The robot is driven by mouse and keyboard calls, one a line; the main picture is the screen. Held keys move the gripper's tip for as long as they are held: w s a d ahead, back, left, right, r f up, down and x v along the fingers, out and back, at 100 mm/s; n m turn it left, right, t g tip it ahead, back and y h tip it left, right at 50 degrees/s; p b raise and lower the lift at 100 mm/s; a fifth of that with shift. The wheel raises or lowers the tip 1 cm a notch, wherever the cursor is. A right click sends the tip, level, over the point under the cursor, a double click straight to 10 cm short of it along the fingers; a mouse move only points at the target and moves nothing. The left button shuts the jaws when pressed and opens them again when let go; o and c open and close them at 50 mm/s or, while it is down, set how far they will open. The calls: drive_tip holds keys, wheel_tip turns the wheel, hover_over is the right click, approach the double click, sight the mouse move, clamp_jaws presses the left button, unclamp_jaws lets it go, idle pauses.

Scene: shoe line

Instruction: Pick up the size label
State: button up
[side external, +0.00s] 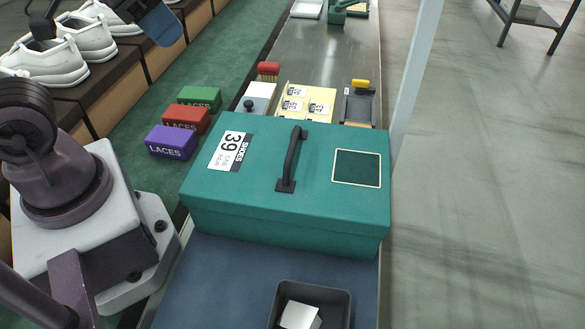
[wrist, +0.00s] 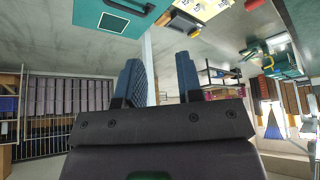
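Several small white labels with printed numbers lie on a yellow sheet (side external: 308,116) behind the teal shoe box (side external: 300,215) in the side view; one label (side external: 295,90) lies at its back. Part of the sheet shows at the top edge of the wrist view (wrist: 203,12). The box lid carries a white "39 SHOES" label (side external: 231,151). My gripper is open and empty in the wrist view (wrist: 160,72), its two blue fingers apart. In the side view only a blue finger (side external: 163,24) shows clearly, at the top left near the shoes, away from the labels.
Purple (side external: 172,142), red (side external: 186,119) and green (side external: 199,97) laces boxes stand left of the teal box. A black tool with a yellow part (side external: 358,102) sits right of the labels. A dark bin (side external: 342,300) holds white pieces. White shoes (side external: 45,62) stand at left.

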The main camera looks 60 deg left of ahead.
drive_tip(key=shift+o, duration=0.2)
idle(0.5)
drive_tip(key=n+g+y, duration=0.2)
drive_tip(key=n+y, duration=0.1)
drive_tip(key=n, duration=0.6)
approach(284, 102)
drive_tip(key=shift+w+d+f, duration=0.15)
drive_tip(key=shift+w+f, duration=0.05)
drive_tip(key=shift+f, duration=0.6)
drive_tip(key=shift+a+x, duration=0.15)
drive_tip(key=shift+x, duration=1.15)
drive_tip(key=shift+a+x, duration=0.15)
drive_tip(key=shift+x, duration=1.2)
drive_tip(key=shift+r, duration=0.15)
clamp_jaws()
